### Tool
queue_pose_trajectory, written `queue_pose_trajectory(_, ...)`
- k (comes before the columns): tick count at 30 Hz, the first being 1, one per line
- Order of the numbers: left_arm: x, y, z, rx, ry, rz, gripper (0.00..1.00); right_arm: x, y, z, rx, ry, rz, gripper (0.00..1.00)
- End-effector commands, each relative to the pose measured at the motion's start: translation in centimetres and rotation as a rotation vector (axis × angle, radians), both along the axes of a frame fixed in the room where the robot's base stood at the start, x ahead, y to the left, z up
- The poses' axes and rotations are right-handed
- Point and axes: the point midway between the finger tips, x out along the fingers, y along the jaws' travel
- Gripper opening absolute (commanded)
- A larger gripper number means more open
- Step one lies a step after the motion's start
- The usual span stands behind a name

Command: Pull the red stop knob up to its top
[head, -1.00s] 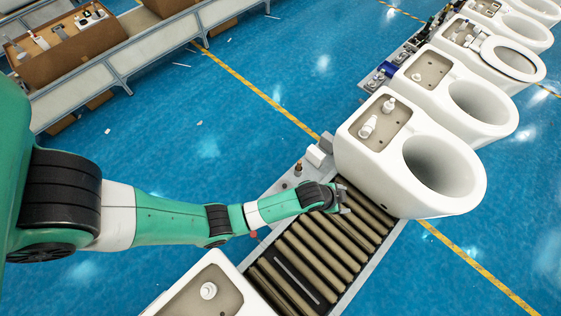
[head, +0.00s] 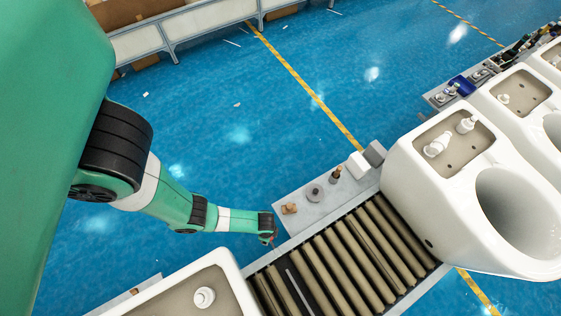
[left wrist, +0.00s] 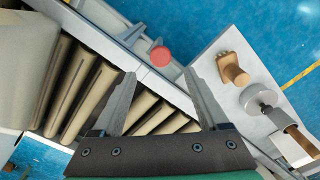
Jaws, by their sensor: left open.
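The red stop knob (left wrist: 160,56) shows in the left wrist view as a round red disc beside the conveyor's side rail. My left gripper (left wrist: 160,73) is open, with its two fingers spread to either side below the knob in the picture. Nothing is between the fingers, and I cannot tell the gap in depth to the knob. In the head view, my left gripper (head: 271,241) is small at the conveyor's near-left edge, and the knob is mostly hidden there. My right gripper is in neither view.
The roller conveyor (head: 335,262) carries a white toilet (head: 415,205) at the right and another toilet's tank (head: 235,283) at the lower left. A grey side shelf (head: 300,218) beside the rail holds small parts, including a brown fitting (left wrist: 232,70) and a grey ring (left wrist: 258,97).

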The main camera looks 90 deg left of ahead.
Motion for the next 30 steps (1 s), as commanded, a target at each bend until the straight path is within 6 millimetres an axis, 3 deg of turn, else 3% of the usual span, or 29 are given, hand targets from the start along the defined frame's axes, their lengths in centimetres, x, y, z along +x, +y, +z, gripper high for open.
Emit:
queue_pose_trajectory(1, 0.0, 0.0, -2.5, 0.0, 0.002, 0.0, 0.77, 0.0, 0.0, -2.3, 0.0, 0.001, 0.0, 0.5)
queue_pose_trajectory(9, 0.1, 0.0, -7.2, 0.0, 0.0, 0.0, 0.77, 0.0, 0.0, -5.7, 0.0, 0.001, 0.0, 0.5)
queue_pose_trajectory(21, 0.1, 0.0, -7.9, 0.0, -0.001, 0.0, 0.77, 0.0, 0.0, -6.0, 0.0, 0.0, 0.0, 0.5)
queue_pose_trajectory(30, 0.1, 0.0, -7.9, 0.0, -0.001, 0.0, 0.23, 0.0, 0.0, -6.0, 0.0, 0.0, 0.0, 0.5)
